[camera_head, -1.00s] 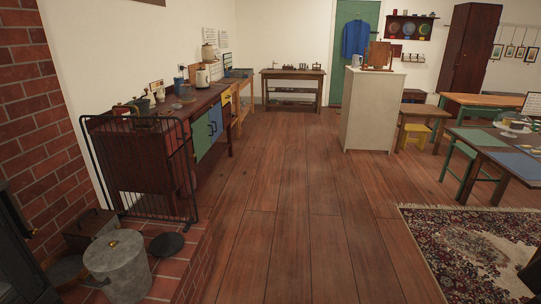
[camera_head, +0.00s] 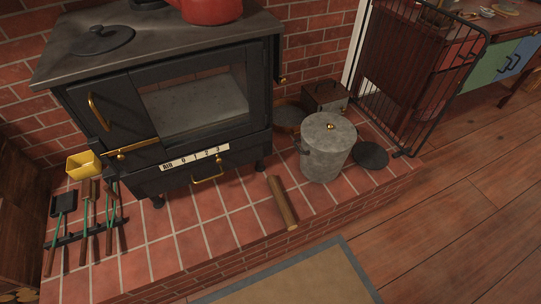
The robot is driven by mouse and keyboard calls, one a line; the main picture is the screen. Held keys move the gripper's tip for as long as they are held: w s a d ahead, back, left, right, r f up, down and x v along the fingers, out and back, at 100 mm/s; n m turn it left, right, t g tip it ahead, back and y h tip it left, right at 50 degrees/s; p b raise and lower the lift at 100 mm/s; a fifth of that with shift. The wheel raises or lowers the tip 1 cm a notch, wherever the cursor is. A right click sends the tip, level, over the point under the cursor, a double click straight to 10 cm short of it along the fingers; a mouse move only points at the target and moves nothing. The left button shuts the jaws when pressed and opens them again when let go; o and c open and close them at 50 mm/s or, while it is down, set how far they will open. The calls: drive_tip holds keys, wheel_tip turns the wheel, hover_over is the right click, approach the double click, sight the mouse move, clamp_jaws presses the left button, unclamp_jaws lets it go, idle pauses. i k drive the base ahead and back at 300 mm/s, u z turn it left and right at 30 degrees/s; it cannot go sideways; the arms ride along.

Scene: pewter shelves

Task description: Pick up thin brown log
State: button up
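A thin brown log (camera_head: 282,203) lies on the red tiled hearth in the head view. It lies in front of the black stove, just left of a grey lidded metal bucket. Its near end is close to the hearth's front edge. Nothing covers the log. My gripper is not in the head view, so I cannot see whether it is open or shut.
The black stove (camera_head: 180,100) bears a red kettle (camera_head: 208,10). The metal bucket (camera_head: 326,147) stands right of the log. Fire tools (camera_head: 88,225) lie at left. A beige mat (camera_head: 290,280) lies on the floor before the raised hearth (camera_head: 185,245). The wooden floor at right is clear.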

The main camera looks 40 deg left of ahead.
sight(287, 216)
drive_tip(key=u, duration=0.9)
drive_tip(key=i, duration=0.8)
drive_tip(key=u, duration=0.7)
